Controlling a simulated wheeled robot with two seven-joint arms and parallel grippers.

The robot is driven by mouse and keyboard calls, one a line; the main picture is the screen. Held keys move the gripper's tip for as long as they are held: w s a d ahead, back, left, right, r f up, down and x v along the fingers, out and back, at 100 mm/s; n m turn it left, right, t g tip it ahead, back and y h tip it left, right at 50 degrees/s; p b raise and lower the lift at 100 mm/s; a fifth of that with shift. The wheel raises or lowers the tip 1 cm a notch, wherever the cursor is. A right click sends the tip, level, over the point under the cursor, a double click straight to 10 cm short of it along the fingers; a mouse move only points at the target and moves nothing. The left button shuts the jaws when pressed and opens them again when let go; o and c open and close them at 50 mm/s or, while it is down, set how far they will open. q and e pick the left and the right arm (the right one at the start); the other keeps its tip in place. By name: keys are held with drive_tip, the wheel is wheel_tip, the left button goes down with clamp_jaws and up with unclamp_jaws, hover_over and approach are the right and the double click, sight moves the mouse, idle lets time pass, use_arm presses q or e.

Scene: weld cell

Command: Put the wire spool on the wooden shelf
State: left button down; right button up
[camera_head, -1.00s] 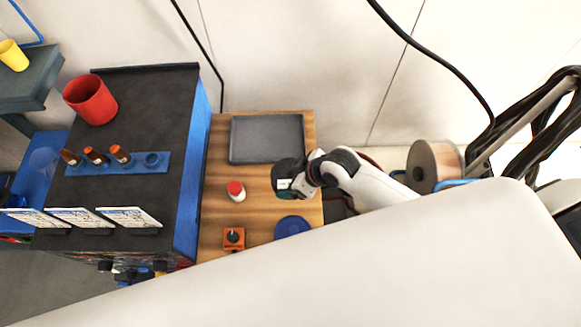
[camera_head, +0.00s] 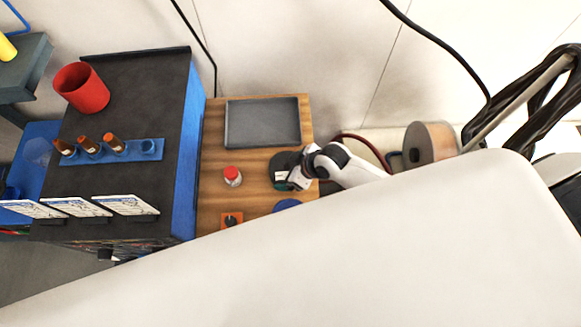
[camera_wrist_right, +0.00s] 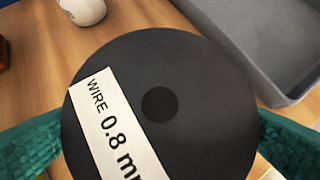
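The wire spool (camera_head: 280,163) is a dark flat disc with a white label; the right wrist view shows its face (camera_wrist_right: 205,95) with "WIRE 0.8 mm" and a dark centre hole. My right gripper (camera_head: 288,176) has its green fingers on opposite sides of the spool, apparently touching its rim. The spool is over the right part of the wooden shelf (camera_head: 213,150), between the grey tray and a blue round thing. I cannot tell whether its underside touches the wood. My left gripper is not in view.
The grey tray (camera_head: 262,143) lies at the shelf's back. A red-capped white bottle (camera_head: 233,176), an orange block (camera_head: 231,220) and the blue round thing (camera_head: 287,204) stand near the spool. A dark cabinet with a red cup (camera_head: 82,88) is left. A copper-coloured reel (camera_head: 432,143) is right.

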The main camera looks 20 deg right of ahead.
drive_tip(key=shift+o, duration=0.3)
drive_tip(key=shift+r, duration=0.1)
drive_tip(key=shift+s+r, duration=0.1)
drive_tip(key=shift+r, duration=0.05)
drive_tip(key=v, duration=1.1)
drive_tip(key=shift+s+r, duration=0.15)
drive_tip(key=shift+r, duration=0.2)
